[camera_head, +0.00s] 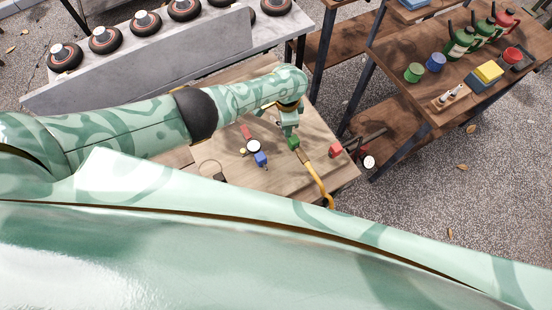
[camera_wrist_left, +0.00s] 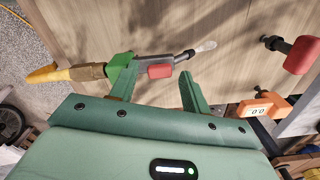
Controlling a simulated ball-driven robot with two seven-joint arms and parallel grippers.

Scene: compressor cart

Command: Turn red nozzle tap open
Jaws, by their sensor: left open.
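In the left wrist view, a dark grey nozzle with a pale tip (camera_wrist_left: 205,47) has a small red piece (camera_wrist_left: 160,71) on its side, which looks like the tap. In the head view my left gripper (camera_head: 289,119) is over the cart top beside the green block (camera_head: 294,143); the red piece is hidden there. My right gripper is not in view.
A red knob (camera_wrist_left: 302,55) on a dark stem is right of the gripper. A gauge (camera_head: 254,146) and a blue fitting (camera_head: 261,159) stand on the wooden cart top (camera_head: 230,171). A shelf with cans (camera_head: 414,72) stands right; a bench with wheels (camera_head: 104,39) is behind.

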